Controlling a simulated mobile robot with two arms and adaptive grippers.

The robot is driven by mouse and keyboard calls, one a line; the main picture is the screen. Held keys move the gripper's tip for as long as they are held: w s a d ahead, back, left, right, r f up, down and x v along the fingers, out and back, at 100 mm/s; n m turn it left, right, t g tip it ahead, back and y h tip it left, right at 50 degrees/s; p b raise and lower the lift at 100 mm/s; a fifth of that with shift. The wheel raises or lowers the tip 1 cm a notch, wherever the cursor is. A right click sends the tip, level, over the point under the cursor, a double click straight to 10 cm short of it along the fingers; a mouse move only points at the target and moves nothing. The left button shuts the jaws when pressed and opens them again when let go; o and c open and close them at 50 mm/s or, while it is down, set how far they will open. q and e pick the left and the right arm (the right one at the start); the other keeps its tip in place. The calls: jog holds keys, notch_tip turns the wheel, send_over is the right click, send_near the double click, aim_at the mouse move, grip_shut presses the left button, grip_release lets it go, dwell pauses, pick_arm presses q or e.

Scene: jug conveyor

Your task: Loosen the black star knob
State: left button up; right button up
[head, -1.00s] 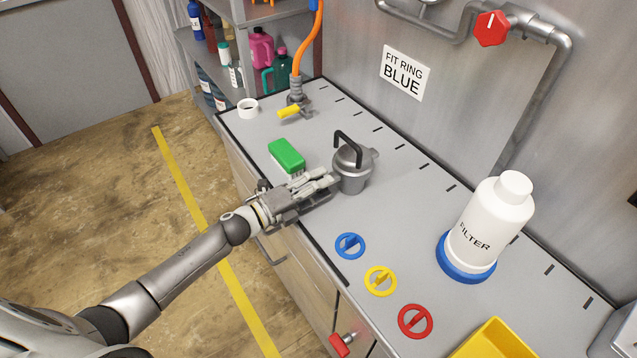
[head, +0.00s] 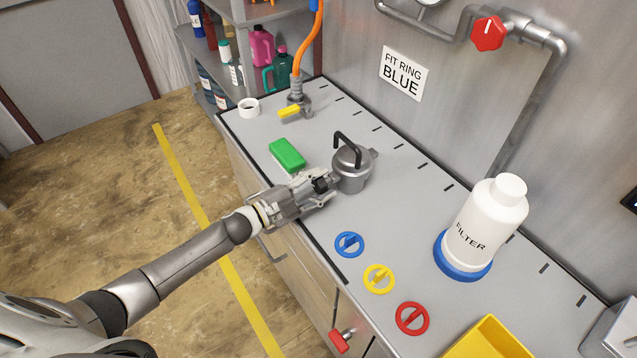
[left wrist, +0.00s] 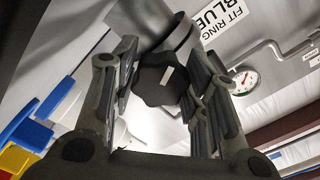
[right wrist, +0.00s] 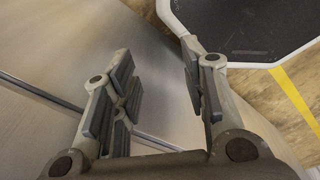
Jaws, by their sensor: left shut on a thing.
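The black star knob (left wrist: 158,82) sits on the side of the grey metal pot (head: 352,172), which stands on the bench with a black handle on top. My left gripper (head: 323,186) is at the pot's left side. Its fingers are shut on the knob, one on each side, as the left wrist view shows. A light mark shows on the knob's face. In the head view the fingers partly hide the knob (head: 320,185). My right gripper (right wrist: 160,92) is open and empty over a smooth panel; it does not show in the head view.
A green block (head: 287,154) lies left of the pot. Blue (head: 349,244), yellow (head: 379,279) and red (head: 412,318) rings lie in front. A white filter bottle (head: 485,228) stands right on a blue ring base. A yellow bin (head: 489,340) is at the front edge.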

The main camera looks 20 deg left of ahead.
pick_arm(q)
jog(key=shift+n, duration=0.5)
jog(key=o, duration=1)
jog(key=shift+o, duration=0.2)
jog(key=shift+s+a+f, duration=0.1)
jog(key=shift+s+a, duration=0.3)
jog(key=shift+s, duration=0.05)
jog(key=v, duration=1.1)
jog(key=shift+w, duration=0.1)
